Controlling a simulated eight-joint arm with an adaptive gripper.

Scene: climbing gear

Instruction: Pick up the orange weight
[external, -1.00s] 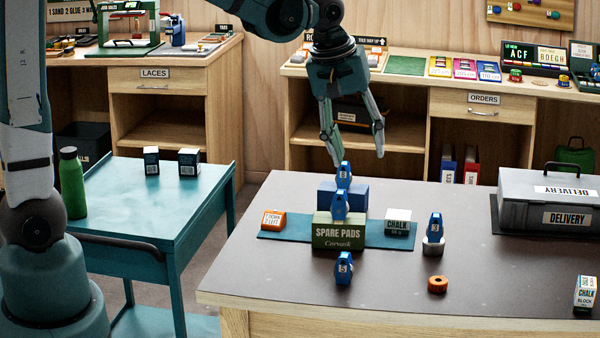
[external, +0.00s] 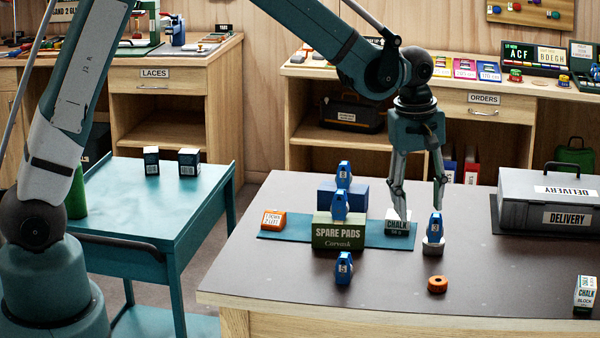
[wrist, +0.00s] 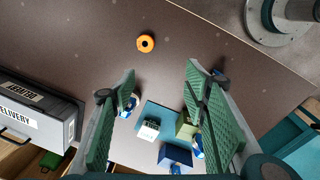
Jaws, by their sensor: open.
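The orange weight (external: 437,284) is a small ring with a dark hole, lying on the dark table top near the front edge. In the wrist view the orange weight (wrist: 145,43) lies beyond my fingertips, in the upper middle. My gripper (external: 422,212) is open and empty, pointing down behind and above the weight, near the chalk box (external: 397,222) and a blue device on a white round base (external: 433,247). In the wrist view my gripper (wrist: 160,84) shows its two green-padded fingers wide apart. Nothing is between them at their height.
A SPARE PADS box (external: 338,232) stands left with blue devices on, behind and before it. An orange box (external: 273,220) sits on the teal mat (external: 300,236). A grey DELIVERY case (external: 550,200) is at right. Table around the weight is clear.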

